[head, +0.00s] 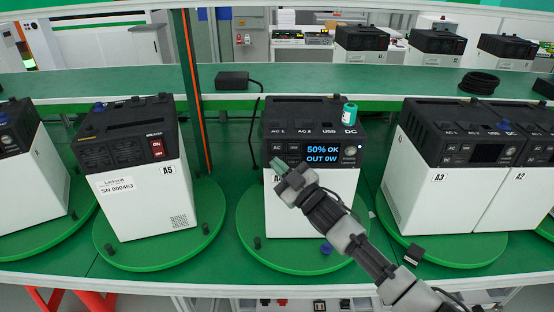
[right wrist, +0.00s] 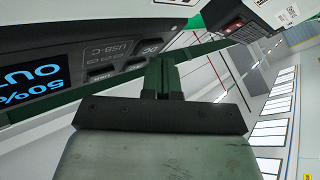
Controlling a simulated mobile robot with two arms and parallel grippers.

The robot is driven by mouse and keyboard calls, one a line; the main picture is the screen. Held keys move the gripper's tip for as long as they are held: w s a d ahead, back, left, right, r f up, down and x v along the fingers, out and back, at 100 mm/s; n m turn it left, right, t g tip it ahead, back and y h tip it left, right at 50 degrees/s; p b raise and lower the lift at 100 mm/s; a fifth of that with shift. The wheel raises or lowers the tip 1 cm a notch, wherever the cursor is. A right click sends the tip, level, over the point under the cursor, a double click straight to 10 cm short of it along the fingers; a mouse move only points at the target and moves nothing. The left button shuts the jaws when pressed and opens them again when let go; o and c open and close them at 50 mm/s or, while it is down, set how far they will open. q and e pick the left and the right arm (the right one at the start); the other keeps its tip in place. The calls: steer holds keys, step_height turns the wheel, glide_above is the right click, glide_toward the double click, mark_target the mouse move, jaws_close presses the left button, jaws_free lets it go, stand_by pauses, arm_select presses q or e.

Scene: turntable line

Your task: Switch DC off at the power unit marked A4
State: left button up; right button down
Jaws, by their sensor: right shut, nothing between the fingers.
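The middle power unit (head: 300,215) is white with a black top and stands on a green turntable. Its label is mostly hidden behind my gripper; only an "A" shows, between A5 and A3. Its lit display (head: 322,154) reads "50% OK, OUT 0W". Small buttons (head: 285,147) sit left of the display. My right gripper (head: 278,168) is shut and empty, in front of the unit's face just below the buttons. In the right wrist view its fingers (right wrist: 160,76) are together beside the panel (right wrist: 105,65), with "USB-C" and "DC" markings seen upside down. My left gripper is out of view.
Unit A5 (head: 150,190) with a red switch stands left; units A3 (head: 425,190) and A2 (head: 518,200) stand right. A black adapter (head: 233,80) with a cable lies on the shelf behind.

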steer(key=shift+s, duration=0.55)
steer(key=s+p, duration=0.3)
steer(key=s, duration=0.2)
stand_by(0.8)
